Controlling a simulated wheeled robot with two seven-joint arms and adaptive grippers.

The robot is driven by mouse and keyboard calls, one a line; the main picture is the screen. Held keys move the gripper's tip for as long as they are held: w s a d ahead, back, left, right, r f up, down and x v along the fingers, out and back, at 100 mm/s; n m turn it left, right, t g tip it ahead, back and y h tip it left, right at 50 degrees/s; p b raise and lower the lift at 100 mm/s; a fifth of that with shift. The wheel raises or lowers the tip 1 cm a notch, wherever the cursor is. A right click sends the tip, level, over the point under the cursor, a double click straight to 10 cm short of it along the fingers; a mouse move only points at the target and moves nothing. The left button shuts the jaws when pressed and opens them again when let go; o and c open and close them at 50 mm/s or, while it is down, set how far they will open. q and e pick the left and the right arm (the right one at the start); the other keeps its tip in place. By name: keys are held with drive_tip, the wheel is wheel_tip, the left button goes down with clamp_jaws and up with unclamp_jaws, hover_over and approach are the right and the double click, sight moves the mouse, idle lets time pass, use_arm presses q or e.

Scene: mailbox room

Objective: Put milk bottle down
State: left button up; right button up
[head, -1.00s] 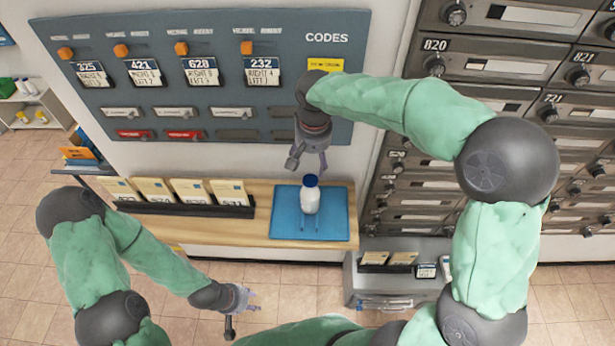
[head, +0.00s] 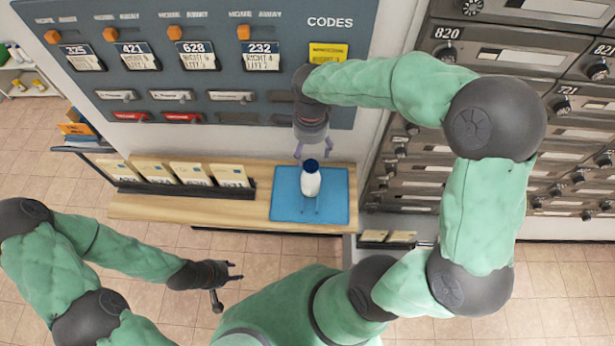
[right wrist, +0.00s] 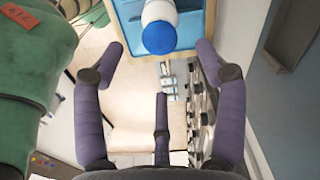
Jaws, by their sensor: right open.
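The milk bottle (head: 311,183) is white with a blue cap and stands upright on the blue mat (head: 335,208) on the wooden shelf. My right gripper (head: 313,153) is open and empty, just behind and above the bottle's cap in the head view. In the right wrist view the bottle's blue cap (right wrist: 159,38) lies beyond the spread fingers of my right gripper (right wrist: 160,70), apart from them. My left gripper (head: 235,275) is out over the floor at the lower left, with its fingers apart and nothing between them.
A dark rack of envelopes (head: 185,188) stands on the wooden shelf (head: 150,208) left of the mat. The codes board (head: 205,100) hangs on the wall behind. Grey mailboxes (head: 500,60) fill the right side. A lower tray with envelopes (head: 385,238) sits right of the shelf.

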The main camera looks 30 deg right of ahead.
sight(311, 165)
drive_tip(key=shift+s+d+f, duration=0.1)
drive_tip(key=shift+f, duration=4.2)
clamp_jaws()
